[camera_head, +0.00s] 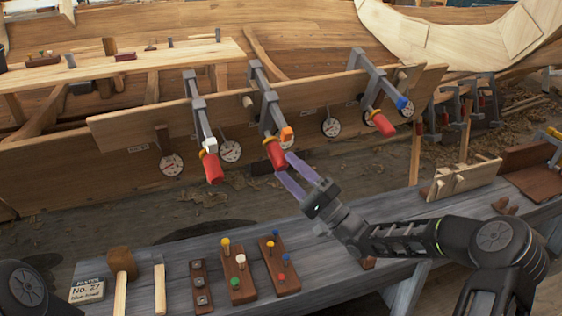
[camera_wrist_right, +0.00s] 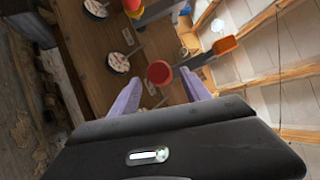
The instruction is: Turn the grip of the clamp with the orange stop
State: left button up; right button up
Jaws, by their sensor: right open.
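The clamp with the orange stop (camera_head: 286,133) is the middle of three grey clamps on the plank. Its red grip (camera_head: 275,153) points down toward me below a yellow collar. In the right wrist view the grip shows end-on as a red disc (camera_wrist_right: 159,73), with the orange stop (camera_wrist_right: 226,45) to its right. My right gripper (camera_head: 283,165) is open, its two purple fingers pointing at the grip's end. In the wrist view the disc lies between the fingertips; whether they touch it I cannot tell. My left gripper is not in view.
A clamp with a white stop (camera_head: 211,145) stands to the left, one with a blue stop (camera_head: 402,103) to the right. Round gauges (camera_head: 231,151) hang along the plank (camera_head: 140,128). The bench (camera_head: 330,262) below holds a mallet (camera_head: 121,262) and peg boards (camera_head: 279,262).

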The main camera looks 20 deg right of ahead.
aim_at(287, 168)
jog(key=shift+v, duration=1.95)
jog(key=shift+f, duration=0.1)
jog(key=shift+w, duration=0.1)
